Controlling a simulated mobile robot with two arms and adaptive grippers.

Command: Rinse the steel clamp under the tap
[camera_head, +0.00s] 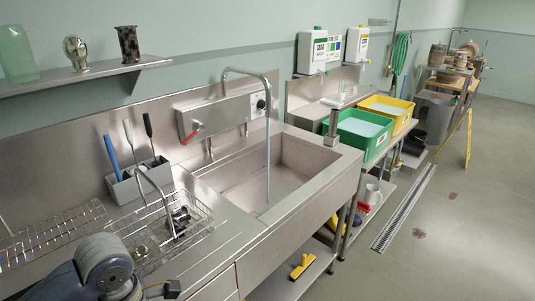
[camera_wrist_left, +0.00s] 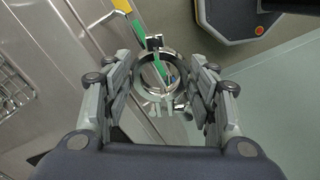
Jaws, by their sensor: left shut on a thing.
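The steel clamp (camera_wrist_left: 181,72), a shiny ring with a small bolt part at its top, is between the fingers of my left gripper (camera_wrist_left: 160,95) in the left wrist view, which is shut on it. In the head view my left arm comes in at the lower left, beside the wire basket; I cannot make out the clamp there. The tap (camera_head: 247,74) arches over the steel sink (camera_head: 285,172). A thin pale-blue stream (camera_head: 268,150) falls from its spout into the basin. A red lever (camera_head: 191,134) sits on the wall panel. My right gripper is not in view.
A wire basket (camera_head: 205,222) with dark and shiny parts stands left of the sink, before a grey holder (camera_head: 124,189) with brushes. A wall shelf (camera_head: 95,72) hangs above. Green (camera_head: 340,143) and yellow (camera_head: 407,122) tubs stand to the right. The sink basin looks clear.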

